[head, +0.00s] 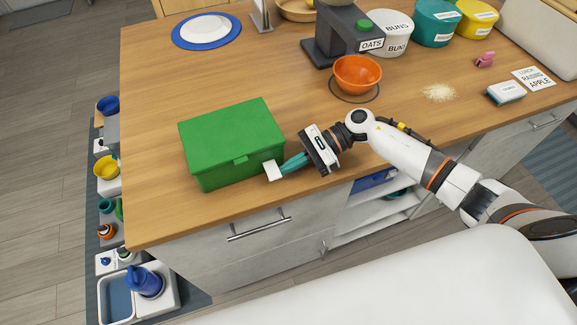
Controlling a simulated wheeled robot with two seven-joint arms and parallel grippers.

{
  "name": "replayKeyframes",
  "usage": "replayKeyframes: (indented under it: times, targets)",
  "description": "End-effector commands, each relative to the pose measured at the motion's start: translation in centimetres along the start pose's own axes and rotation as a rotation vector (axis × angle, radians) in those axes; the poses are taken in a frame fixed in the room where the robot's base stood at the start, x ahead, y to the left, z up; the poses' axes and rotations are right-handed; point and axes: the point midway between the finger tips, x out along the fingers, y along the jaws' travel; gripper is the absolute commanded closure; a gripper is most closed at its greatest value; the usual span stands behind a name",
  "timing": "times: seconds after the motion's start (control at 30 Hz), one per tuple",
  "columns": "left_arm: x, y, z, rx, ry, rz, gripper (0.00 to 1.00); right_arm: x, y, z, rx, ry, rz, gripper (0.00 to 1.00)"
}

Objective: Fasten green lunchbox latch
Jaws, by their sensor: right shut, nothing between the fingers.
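The green lunchbox (222,128) stands on the wooden counter at the left of the head view, its lid down. A small green latch tab (240,160) shows at the front edge of the lid. Whether it is fastened is too small to tell. My right gripper (271,171) comes in from the right with its fingers shut and empty. Its pale fingertips are at the lunchbox's front right corner, to the right of the latch. I cannot tell whether they touch the box. My left gripper is not in view.
An orange bowl (358,73) on a dark ring and a dispenser labelled OATS (338,38) stand behind my right arm. A blue plate (184,38) with a white dish lies at the back left. The counter's front edge runs close below the lunchbox.

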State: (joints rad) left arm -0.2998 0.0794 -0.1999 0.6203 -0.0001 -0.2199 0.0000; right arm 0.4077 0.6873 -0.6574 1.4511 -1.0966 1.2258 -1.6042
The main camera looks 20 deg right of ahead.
Motion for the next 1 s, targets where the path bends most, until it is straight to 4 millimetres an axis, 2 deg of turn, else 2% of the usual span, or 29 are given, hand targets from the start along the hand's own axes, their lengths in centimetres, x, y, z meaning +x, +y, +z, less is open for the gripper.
replayKeyframes:
  times: [0.37, 1.0]
  targets:
    - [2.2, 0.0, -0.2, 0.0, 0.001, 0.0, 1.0, -0.1, -0.2, -0.2, 0.173, -0.001, -0.063, 1.0]
    - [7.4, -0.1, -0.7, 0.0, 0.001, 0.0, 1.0, -0.7, -0.1, -1.9, 0.741, 0.0, -0.262, 1.0]
